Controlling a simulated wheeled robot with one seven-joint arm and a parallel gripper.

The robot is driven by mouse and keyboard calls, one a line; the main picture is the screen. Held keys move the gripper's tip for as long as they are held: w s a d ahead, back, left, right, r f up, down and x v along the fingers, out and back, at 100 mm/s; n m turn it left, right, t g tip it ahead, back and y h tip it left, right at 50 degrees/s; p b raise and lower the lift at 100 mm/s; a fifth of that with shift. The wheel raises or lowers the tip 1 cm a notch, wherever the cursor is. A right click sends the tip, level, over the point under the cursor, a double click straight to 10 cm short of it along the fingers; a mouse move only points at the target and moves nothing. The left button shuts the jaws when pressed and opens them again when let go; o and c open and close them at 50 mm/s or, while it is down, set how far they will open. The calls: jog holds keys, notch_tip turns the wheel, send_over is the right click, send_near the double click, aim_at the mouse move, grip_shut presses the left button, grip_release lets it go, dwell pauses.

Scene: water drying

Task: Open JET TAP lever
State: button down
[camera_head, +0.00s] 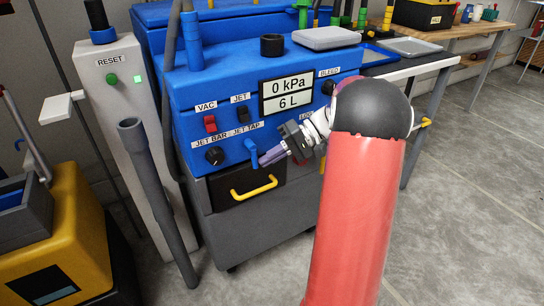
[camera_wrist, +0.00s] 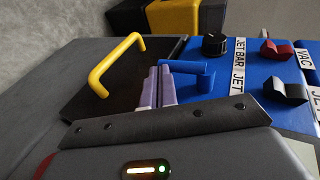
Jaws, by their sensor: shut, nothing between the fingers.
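The JET TAP lever (camera_head: 251,152) is a blue handle on the front of the blue machine, below its JET TAP label. It hangs down from its pivot in the head view. In the wrist view the blue lever (camera_wrist: 192,67) reaches across toward my fingertips. My gripper (camera_head: 264,160) has pale purple fingers, shut together and empty, with their tips just right of the lever's lower part. In the wrist view the fingers (camera_wrist: 158,80) lie beside the lever's free end. I cannot tell whether they touch it.
A yellow handle (camera_head: 255,188) on a dark drawer sits just below the lever. The black JET BAR knob (camera_head: 214,156) is to its left. The red VAC switch (camera_head: 210,123) and the JET switch (camera_head: 242,114) are above. A grey post (camera_head: 133,130) stands left of the machine.

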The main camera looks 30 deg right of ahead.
jog(key=shift+a+f, duration=0.2)
jog(key=shift+a, duration=0.05)
dwell(0.6)
